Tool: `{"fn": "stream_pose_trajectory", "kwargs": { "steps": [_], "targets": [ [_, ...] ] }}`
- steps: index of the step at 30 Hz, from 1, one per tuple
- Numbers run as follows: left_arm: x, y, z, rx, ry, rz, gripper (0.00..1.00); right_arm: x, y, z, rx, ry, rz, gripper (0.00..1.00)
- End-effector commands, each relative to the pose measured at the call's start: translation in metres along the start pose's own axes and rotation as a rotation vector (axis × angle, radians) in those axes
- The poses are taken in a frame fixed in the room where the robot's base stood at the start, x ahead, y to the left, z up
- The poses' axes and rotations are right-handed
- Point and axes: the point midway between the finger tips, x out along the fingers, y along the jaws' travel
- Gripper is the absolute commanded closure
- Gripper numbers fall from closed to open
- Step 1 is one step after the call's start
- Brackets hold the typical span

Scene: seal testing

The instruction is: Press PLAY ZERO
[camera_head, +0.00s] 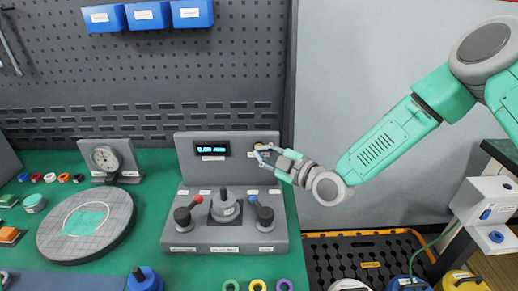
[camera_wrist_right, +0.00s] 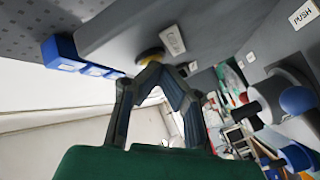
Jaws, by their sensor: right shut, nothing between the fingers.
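A grey console (camera_head: 183,164) stands on the green bench, with a lit display (camera_head: 211,148) on its upright panel. A round yellow button (camera_head: 266,145) is at the right end of that panel, partly covered by my right gripper (camera_head: 259,151). The right gripper is shut and empty, its fingertips at the button. In the right wrist view the yellow button (camera_wrist_right: 149,57) shows just beyond the closed fingertips (camera_wrist_right: 159,70), beside a small white label (camera_wrist_right: 172,39). I cannot tell whether the tips touch it. The label's text is too small to read. My left gripper is not in view.
Levers and a central knob (camera_head: 224,208) stand on the console's sloped base below the gripper. A round grey plate (camera_head: 57,247) and a dial gauge (camera_head: 104,158) are to the left. Blue bins (camera_head: 148,14) hang above. A grey box (camera_head: 490,215) stands at the far right.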

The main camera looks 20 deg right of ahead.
Motion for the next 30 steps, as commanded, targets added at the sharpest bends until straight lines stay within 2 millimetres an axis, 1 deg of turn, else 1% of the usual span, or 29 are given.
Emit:
{"fn": "stream_pose_trajectory", "kwargs": {
  "steps": [13, 23, 30],
  "targets": [
    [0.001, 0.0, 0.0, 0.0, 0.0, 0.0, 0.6, 0.001, 0.001, 0.001, 0.0, 0.0, 0.0, 1.0],
    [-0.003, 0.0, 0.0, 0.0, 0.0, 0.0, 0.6, -0.005, -0.007, -0.009, -0.001, -0.001, -0.001, 1.0],
    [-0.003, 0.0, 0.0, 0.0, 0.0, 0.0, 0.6, -0.006, -0.008, -0.01, -0.001, -0.001, 0.0, 1.0]
  ]
}}
